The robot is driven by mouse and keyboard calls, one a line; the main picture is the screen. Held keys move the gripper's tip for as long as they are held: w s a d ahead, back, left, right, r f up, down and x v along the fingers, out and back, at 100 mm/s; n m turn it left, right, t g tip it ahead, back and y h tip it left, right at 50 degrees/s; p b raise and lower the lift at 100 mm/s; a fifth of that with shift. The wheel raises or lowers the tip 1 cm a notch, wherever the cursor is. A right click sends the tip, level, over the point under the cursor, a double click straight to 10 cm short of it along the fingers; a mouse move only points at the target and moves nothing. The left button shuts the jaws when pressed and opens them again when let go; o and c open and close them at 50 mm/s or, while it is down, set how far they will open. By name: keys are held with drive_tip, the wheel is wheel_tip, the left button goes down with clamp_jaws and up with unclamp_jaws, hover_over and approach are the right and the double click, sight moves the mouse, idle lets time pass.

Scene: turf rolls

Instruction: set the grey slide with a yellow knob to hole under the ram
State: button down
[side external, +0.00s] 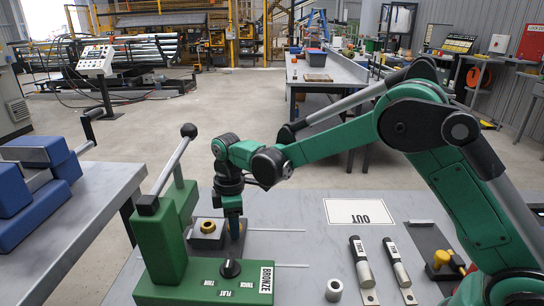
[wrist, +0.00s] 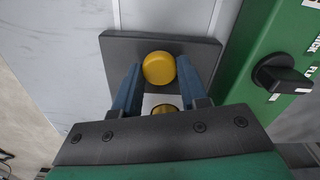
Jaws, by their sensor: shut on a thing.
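The grey slide (wrist: 120,58) is a dark flat plate beside the green press (side external: 190,260); it also shows in the side view (side external: 265,243). Its yellow knob (wrist: 159,68) stands between the blue fingers of my gripper (wrist: 158,85), which is shut on it. In the side view my gripper (side external: 234,226) points down over the plate and hides the knob. The ram and hole cannot be made out.
The press has a long lever (side external: 170,165) and a black selector knob (side external: 230,268). Bare table lies between.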

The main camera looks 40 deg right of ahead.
drive_tip(key=shift+c, duration=2.3)
unclamp_jaws()
wheel_tip(320, 180, up, 6)
drive_tip(key=shift+f, duration=0.15)
